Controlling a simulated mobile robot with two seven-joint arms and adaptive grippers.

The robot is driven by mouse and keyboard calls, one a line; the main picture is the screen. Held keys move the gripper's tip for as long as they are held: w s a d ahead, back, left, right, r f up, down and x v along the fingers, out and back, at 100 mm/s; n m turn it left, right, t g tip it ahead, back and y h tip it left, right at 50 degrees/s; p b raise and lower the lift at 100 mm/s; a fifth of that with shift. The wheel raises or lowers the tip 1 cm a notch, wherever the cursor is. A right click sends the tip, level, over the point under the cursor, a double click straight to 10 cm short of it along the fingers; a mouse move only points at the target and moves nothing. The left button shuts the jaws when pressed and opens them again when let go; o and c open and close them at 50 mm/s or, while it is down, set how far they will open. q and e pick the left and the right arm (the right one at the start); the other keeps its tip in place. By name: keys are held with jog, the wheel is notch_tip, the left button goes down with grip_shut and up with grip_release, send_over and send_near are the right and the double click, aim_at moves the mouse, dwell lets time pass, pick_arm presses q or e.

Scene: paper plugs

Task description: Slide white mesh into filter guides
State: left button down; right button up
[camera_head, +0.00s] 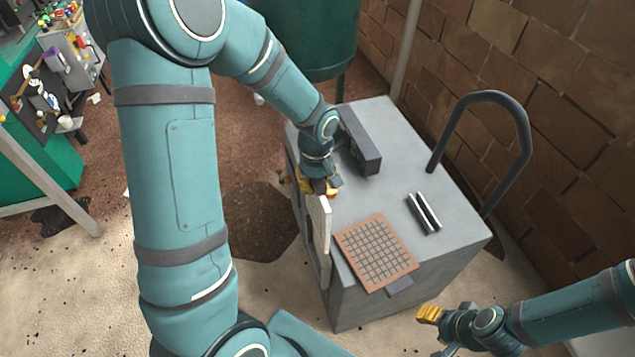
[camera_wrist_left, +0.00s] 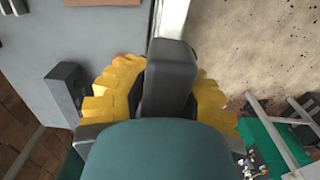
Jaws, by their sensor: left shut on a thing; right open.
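My left gripper (camera_head: 316,188), with yellow fingers, is shut on the top of a thin white panel, the white mesh (camera_head: 319,225). The mesh stands roughly upright, edge-on to the head camera, along the left side of a grey cabinet (camera_head: 400,140). In the left wrist view its pale edge (camera_wrist_left: 173,18) shows beyond the fingers (camera_wrist_left: 168,95). The cabinet's left face is seen very obliquely, so I cannot tell whether the mesh sits in any guides. My right gripper (camera_head: 430,318) is open and empty, low at the right of the cabinet's front.
On the cabinet top lie a brown-framed grid (camera_head: 375,252), a dark box (camera_head: 360,145) and a pair of short rails (camera_head: 424,212). A dark curved pipe (camera_head: 490,95) rises at its right by the brick wall (camera_head: 570,130). A green tank (camera_head: 315,40) stands behind.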

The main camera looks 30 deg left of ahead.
pick_arm(q)
jog(key=shift+f+b, duration=2.55)
jog(key=shift+f, duration=0.4)
